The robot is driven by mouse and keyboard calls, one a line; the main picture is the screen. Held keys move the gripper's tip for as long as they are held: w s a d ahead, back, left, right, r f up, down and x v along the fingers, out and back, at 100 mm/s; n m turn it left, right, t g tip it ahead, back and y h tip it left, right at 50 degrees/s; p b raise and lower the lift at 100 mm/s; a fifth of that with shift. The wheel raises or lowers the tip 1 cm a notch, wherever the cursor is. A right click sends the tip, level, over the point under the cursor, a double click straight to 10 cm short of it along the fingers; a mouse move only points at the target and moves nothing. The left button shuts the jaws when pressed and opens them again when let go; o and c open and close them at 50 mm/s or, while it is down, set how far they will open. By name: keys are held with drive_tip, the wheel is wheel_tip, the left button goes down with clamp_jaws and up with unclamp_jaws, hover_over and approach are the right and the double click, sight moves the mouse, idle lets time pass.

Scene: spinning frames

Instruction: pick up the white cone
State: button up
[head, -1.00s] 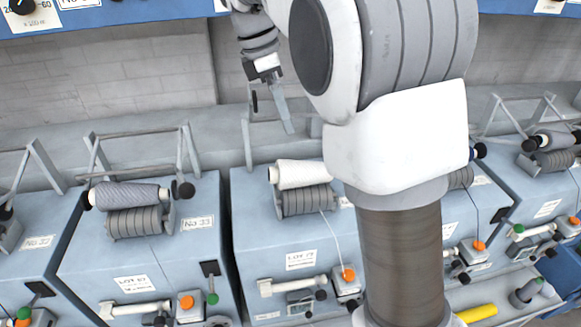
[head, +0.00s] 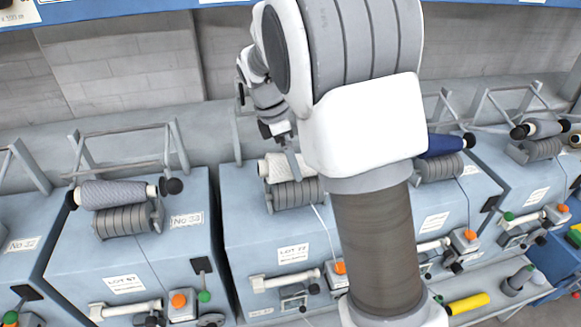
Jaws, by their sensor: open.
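The white cone (head: 277,169) lies on its side on a dark grooved drum (head: 294,194) at the top of the middle machine. My arm covers its right side. A white thread runs down from the drum area to the machine front.
A grey cone (head: 115,194) lies on the machine to the left. A dark blue cone (head: 440,146) and another grey cone (head: 545,128) lie to the right. Metal frames (head: 130,150) rise behind the drums. A yellow tube (head: 467,303) lies on the lower shelf.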

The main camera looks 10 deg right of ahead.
drive_tip(key=shift+d+f, duration=0.2)
drive_tip(key=shift+f, duration=0.5)
drive_tip(key=c, duration=1.5)
